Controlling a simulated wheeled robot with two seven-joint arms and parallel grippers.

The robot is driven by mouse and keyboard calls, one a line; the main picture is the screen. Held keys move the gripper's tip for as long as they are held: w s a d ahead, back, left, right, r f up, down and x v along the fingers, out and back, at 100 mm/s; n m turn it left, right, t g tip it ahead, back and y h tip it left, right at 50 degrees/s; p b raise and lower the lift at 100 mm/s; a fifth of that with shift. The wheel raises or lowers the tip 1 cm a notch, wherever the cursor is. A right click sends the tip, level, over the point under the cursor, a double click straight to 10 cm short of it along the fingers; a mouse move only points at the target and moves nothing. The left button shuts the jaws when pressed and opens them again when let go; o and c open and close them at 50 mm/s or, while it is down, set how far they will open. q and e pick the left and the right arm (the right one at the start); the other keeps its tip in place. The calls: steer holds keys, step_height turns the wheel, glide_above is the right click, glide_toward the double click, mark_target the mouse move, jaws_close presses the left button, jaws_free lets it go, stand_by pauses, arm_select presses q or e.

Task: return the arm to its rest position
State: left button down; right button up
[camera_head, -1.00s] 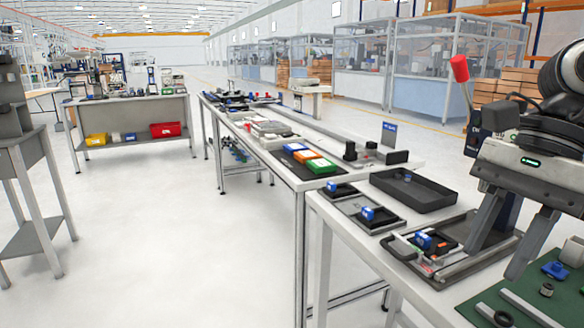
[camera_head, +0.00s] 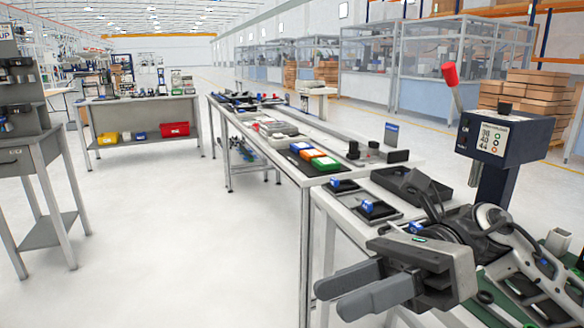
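My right gripper (camera_head: 333,298) is at the lower middle right, in front of the near workbench (camera_head: 318,205). Its two grey fingers point left and a little toward me. A gap shows between them and nothing is held. My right arm (camera_head: 520,255) reaches in from the lower right, low over the bench, and hides part of its top. My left gripper and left arm are not in view.
A dark blue press-like box with a red-knobbed lever (camera_head: 506,134) stands on the bench behind my arm. Small trays with blue parts (camera_head: 378,210) and an empty black tray (camera_head: 410,184) lie nearby. The floor (camera_head: 170,230) at left is clear.

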steer(key=w+d+f+n+t+h+p, duration=0.1)
steer(key=w+f+n+t, duration=0.2)
steer(key=n+t, duration=0.7)
steer(key=w+d+f+n+t, duration=0.1)
steer(key=w+f+n+t, duration=0.2)
steer(key=n+t, duration=0.75)
steer(key=w+d+f+n+t+h+p, duration=0.1)
steer(key=w+f+n+t, duration=0.3)
steer(key=n, duration=1.1)
steer(key=s+d+f+m+g+h, duration=0.2)
steer(key=s+f+m+h, duration=0.3)
steer(key=f, duration=0.6)
steer(key=s+d+f+m+g+h, duration=0.3)
steer(key=s+f+m+g+h, duration=0.2)
steer(key=s+f+m, duration=0.4)
step_height(320, 180, down, 3)
steer(key=shift+m+h, duration=0.3)
steer(key=shift+m, duration=0.45)
